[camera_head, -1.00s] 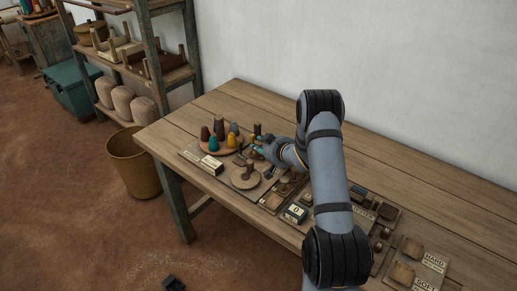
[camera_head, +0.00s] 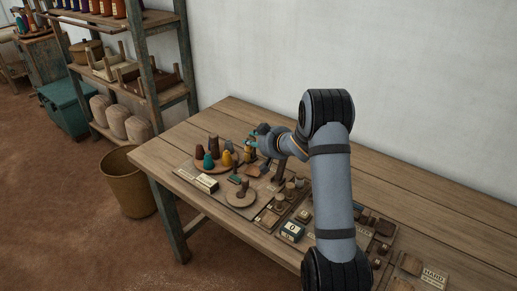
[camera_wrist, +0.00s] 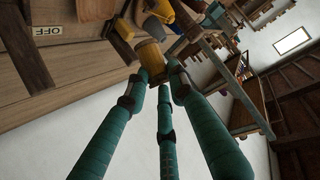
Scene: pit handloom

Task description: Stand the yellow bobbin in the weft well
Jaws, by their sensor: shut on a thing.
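The bobbin is small and partly covered by the fingers in the head view. I cannot tell which opening is the weft well.
A round wooden disc (camera_head: 241,200) with a peg stands in front of the cones. A pale label block (camera_head: 206,184) is to its left. Small blocks and a box marked 0 (camera_head: 292,231) lie to the right. The table's back strip is clear. A bin (camera_head: 128,185) stands on the floor.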

